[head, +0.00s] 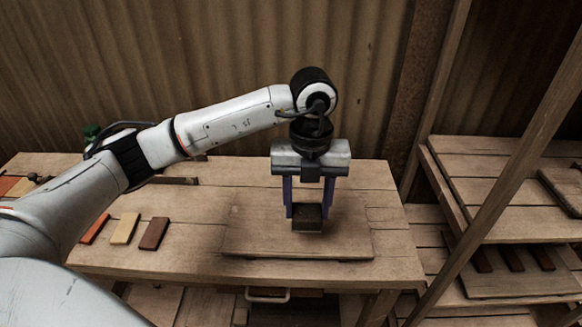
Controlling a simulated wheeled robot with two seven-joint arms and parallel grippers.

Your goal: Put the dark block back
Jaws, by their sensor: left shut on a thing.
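A dark brown block (307,224) is between the fingers of my left gripper (307,213), over the right part of a flat wooden board (255,232) on the workbench. My left gripper points down and is shut on the block. I cannot tell whether the block's underside touches the board. My right gripper is not in view.
The workbench (195,255) also holds a row of flat tiles: an orange one (95,229), a cream one (125,228) and a brown one (154,233). A wooden shelf rack (480,165) with dark tiles stands at the right. A corrugated wall is behind.

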